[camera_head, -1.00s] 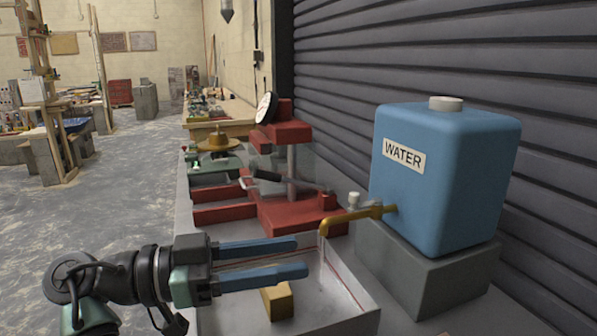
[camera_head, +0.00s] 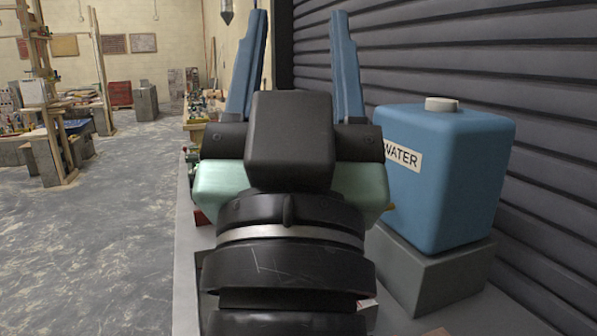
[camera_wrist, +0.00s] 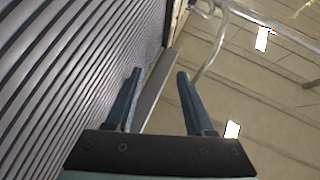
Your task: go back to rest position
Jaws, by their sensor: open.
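My gripper (camera_head: 298,65) is raised close in front of the head camera, its two blue fingers pointing up and spread wide apart. Nothing is between the fingers. In the wrist view my gripper (camera_wrist: 157,85) is also open and empty, with the ribbed dark shutter on the left and the ceiling on the right. My wrist and gripper body hide most of the bench behind them, including the red press, the tap and most of the tub.
A blue water tank (camera_head: 440,180) stands on a grey block (camera_head: 435,275) to the right of my arm. The ribbed shutter (camera_head: 540,60) rises behind it. The grey floor (camera_head: 110,220) on the left is open, with wooden shelving (camera_head: 45,100) further back.

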